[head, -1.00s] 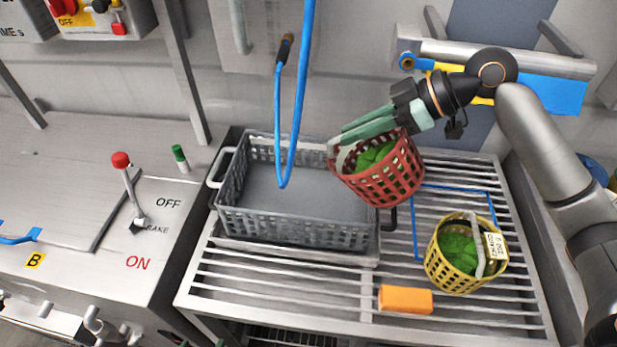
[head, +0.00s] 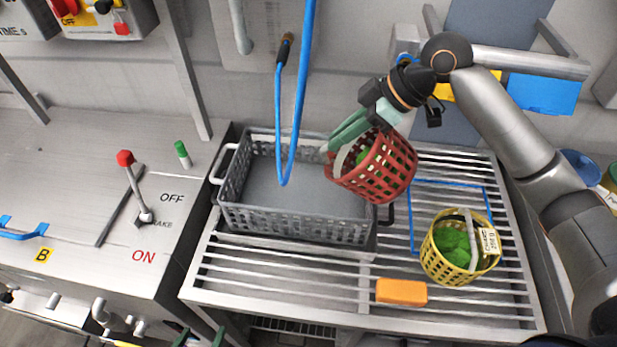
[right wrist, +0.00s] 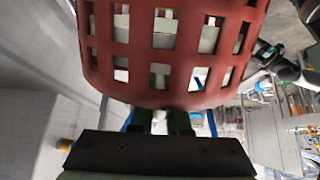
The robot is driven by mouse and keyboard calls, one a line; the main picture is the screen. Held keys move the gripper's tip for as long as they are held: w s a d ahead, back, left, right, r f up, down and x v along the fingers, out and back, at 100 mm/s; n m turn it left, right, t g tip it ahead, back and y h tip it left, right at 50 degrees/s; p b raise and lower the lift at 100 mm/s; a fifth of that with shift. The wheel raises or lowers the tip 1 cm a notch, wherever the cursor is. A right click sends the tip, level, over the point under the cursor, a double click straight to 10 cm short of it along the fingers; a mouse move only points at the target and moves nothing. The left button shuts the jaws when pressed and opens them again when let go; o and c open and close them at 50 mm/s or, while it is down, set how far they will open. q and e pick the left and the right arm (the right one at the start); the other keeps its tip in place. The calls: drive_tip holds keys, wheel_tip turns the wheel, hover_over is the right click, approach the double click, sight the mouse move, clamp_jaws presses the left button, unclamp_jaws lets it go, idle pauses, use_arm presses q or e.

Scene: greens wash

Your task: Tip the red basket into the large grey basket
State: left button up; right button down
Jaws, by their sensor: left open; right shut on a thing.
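The red basket (head: 398,182) holds green leaves and hangs tilted over the right end of the large grey basket, leaning toward it. Its perforated red wall fills the top of the right wrist view (right wrist: 170,95). My right gripper (head: 346,138) is shut on the red basket at its handle and rim; the exact grip is partly hidden. The large grey basket (head: 262,182) stands on the slatted rack, and its visible floor is empty. My left gripper (head: 200,339) shows only its green fingertips at the bottom edge, apart and empty.
A yellow basket (head: 447,268) with greens and a tag stands at the rack's right. An orange block (head: 402,292) lies at the front of the slatted rack (head: 275,283). A blue hose (head: 301,80) hangs over the grey basket. A red-knobbed lever (head: 134,182) stands at left.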

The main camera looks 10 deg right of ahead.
drive_tip(key=shift+w+a+r+g+h+p, duration=0.1)
drive_tip(key=shift+w+a+g+h+p, duration=0.1)
drive_tip(key=shift+a+h+p, duration=0.2)
drive_tip(key=shift+w+a+r+g+h+p, duration=0.1)
drive_tip(key=shift+w+a+g+h+p, duration=0.15)
drive_tip(key=shift+h, duration=0.25)
drive_tip(key=shift+a, duration=0.2)
drive_tip(key=shift+w+a+g+h, duration=0.2)
drive_tip(key=shift+a+g+h, duration=0.25)
drive_tip(key=shift+h, duration=0.45)
drive_tip(key=a+h, duration=0.1)
drive_tip(key=w+a+g+h, duration=0.1)
drive_tip(key=a+h, duration=0.2)
drive_tip(key=shift+w+a+f+g, duration=0.1)
drive_tip(key=shift+w+f+g, duration=0.25)
drive_tip(key=shift+w+g, duration=0.05)
idle(0.9)
